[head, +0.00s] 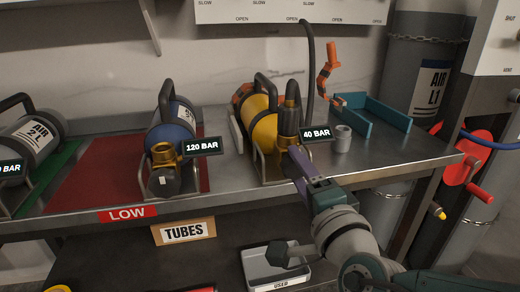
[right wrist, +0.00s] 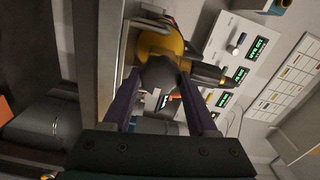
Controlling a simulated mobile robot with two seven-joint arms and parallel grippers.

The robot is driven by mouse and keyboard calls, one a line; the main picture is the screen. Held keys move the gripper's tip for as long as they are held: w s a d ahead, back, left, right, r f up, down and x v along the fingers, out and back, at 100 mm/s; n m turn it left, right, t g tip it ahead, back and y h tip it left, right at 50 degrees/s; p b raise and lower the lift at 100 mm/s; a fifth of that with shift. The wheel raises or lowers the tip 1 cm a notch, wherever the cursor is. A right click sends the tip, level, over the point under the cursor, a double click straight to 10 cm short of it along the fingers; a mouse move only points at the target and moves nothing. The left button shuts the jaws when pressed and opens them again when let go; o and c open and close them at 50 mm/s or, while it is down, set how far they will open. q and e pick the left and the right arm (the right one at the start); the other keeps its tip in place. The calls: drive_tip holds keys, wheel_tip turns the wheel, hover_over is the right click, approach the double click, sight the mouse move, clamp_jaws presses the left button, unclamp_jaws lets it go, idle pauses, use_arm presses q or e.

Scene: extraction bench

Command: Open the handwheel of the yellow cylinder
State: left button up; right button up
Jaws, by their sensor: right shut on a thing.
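The yellow cylinder (head: 263,133) lies in a metal cradle on the bench, its valve end toward me, beside a sign reading 40 BAR (head: 316,134). A black hose fitting stands upright on its valve. My right gripper (head: 290,152) is at the valve end, its purple fingers on the handwheel. In the right wrist view, the dark round handwheel (right wrist: 160,73) sits between the two fingers (right wrist: 163,100), with the yellow cylinder (right wrist: 155,43) behind it. In the head view, the handwheel is largely hidden by the gripper. My left gripper is not in view.
A blue cylinder (head: 170,134) with a 120 BAR sign lies to the left, and a grey AIR 2 L cylinder (head: 35,136) farther left. A grey cup (head: 342,138) and a teal holder (head: 375,113) stand right of the yellow cylinder. A USED tray (head: 258,268) is below the bench.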

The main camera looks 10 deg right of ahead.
drive_tip(key=shift+n, duration=0.3)
drive_tip(key=o, duration=1.4)
drive_tip(key=s+p, duration=0.4)
drive_tip(key=s, duration=0.6)
drive_tip(key=shift+d, duration=0.15)
drive_tip(key=shift+r, duration=0.1)
